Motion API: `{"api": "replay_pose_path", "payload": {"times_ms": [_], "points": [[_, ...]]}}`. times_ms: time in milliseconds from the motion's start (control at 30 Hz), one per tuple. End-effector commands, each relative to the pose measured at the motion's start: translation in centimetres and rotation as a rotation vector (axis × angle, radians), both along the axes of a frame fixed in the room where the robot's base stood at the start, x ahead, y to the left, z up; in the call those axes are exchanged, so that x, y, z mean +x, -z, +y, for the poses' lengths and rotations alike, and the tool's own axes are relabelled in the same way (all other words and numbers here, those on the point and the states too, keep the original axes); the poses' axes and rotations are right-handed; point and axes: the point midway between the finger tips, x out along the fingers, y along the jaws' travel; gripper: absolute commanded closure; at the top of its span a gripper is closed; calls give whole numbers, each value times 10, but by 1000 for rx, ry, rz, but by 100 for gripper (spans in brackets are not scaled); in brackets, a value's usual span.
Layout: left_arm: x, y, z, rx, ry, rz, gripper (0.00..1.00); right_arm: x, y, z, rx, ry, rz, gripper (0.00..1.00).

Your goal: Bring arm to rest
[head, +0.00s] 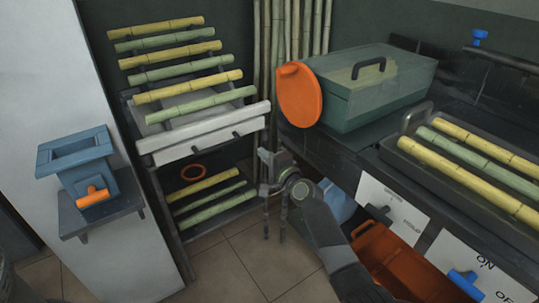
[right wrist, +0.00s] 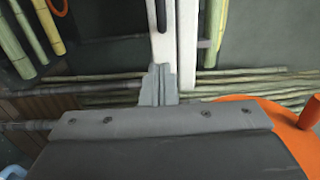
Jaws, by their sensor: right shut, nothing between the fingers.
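My right gripper (head: 264,155) is in the middle of the head view, beside the right end of the pale drawer front (head: 205,140). Its arm comes in from the lower right. In the right wrist view the fingers (right wrist: 157,85) are together with nothing between them. They point towards the pale drawer bars (right wrist: 163,30); whether they touch them I cannot tell. My left gripper is not in view.
A green box (head: 385,85) with an orange disc (head: 299,95) stands on the dark counter at the right. A tray of canes (head: 470,165) is further right, above an orange bin (head: 405,262). A cane rack (head: 180,60) is at the left. Tiled floor (head: 235,265) is open at lower middle.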

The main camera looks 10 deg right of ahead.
Motion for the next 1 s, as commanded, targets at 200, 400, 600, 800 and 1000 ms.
{"api": "replay_pose_path", "payload": {"times_ms": [200, 400, 600, 800, 1000], "points": [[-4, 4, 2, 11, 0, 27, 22, -19, 0, -7, -1, 0, 2, 100], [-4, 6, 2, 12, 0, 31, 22, -25, 6, -8, -15, -3, 8, 100], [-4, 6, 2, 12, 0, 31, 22, -76, 74, -13, -230, -56, 110, 100], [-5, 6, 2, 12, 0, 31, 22, -183, 174, -30, -599, -189, 302, 100], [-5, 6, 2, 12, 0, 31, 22, -308, 247, -56, -922, -372, 520, 100]]}}
